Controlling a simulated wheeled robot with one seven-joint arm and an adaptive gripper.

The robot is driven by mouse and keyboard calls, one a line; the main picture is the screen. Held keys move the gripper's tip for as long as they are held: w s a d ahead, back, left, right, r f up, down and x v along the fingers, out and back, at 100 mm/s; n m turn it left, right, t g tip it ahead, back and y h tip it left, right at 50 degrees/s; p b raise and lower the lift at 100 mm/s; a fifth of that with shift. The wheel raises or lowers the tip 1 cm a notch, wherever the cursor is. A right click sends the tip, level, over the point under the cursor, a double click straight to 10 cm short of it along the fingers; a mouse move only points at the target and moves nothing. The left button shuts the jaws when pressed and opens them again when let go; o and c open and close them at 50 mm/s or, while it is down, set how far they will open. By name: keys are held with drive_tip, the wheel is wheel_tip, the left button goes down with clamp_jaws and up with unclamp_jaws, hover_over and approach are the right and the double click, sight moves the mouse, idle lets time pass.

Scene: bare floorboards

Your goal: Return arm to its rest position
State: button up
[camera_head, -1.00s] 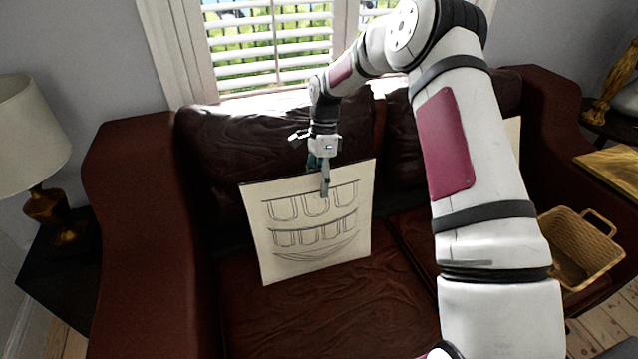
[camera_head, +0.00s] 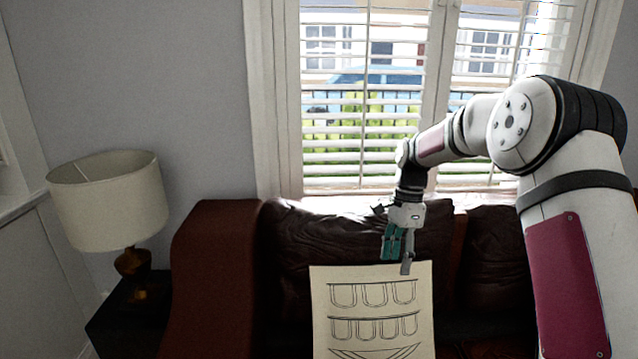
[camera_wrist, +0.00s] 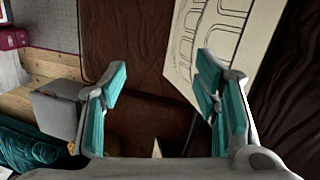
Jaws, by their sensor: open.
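My gripper (camera_head: 400,252) is open, its teal-padded fingers pointing down above the sofa, in front of the backrest and over the top edge of a drawn picture panel. My arm reaches out from the right side of the head view. In the wrist view my gripper (camera_wrist: 160,100) shows its two teal pads wide apart with nothing held between them. The picture panel (camera_head: 372,308) leans on the sofa; it also shows in the wrist view (camera_wrist: 222,32), behind the right finger. Whether the finger touches it I cannot tell.
A dark brown leather sofa (camera_head: 222,262) stands under a shuttered window (camera_head: 362,150). A lamp (camera_head: 108,200) stands on a dark side table at the left. The wrist view shows a grey box (camera_wrist: 58,108) on floorboards and a teal item (camera_wrist: 25,148) at lower left.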

drive_tip(key=s+a+r+n+t+h+p, duration=0.25)
drive_tip(key=s+r+n+p, duration=0.45)
drive_tip(key=s+r, duration=1.45)
drive_tip(key=s+r+n+t+y+p, duration=0.1)
drive_tip(key=s+r+n+t+p, duration=0.2)
drive_tip(key=s+n, duration=0.6)
drive_tip(key=s+r+t, duration=0.1)
drive_tip(key=s, duration=1)
drive_tip(key=shift+s+r, duration=0.15)
drive_tip(key=shift+s, duration=0.15)
drive_tip(key=shift+d, duration=0.1)
